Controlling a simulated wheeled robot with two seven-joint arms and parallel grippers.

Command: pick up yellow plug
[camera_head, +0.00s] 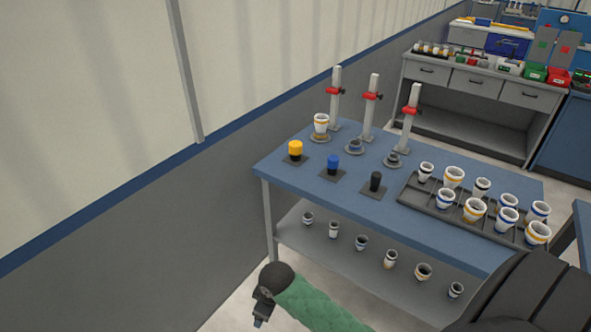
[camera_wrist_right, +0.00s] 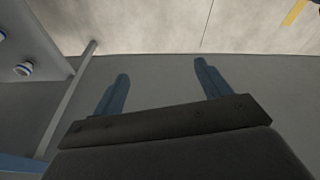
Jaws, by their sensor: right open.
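The yellow plug (camera_head: 296,147) stands upright on a dark square base at the left end of the blue table (camera_head: 262,165). A blue plug (camera_head: 333,162) and a black plug (camera_head: 376,181) stand on similar bases to its right. My right gripper (camera_wrist_right: 161,71) is open, with nothing between its blue fingers. In the head view my right gripper (camera_head: 261,316) hangs in front of the table's left end, lower in the picture than the yellow plug and apart from it. The wrist view does not show the plug. My left gripper is not in view.
Three grey posts with red clamps (camera_head: 372,95) stand behind the plugs. A white cup (camera_head: 321,122) sits at the left post. A dark tray (camera_head: 411,194) of several cups lies to the right. Several cups stand on the lower shelf (camera_head: 295,238). A wall runs along the left.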

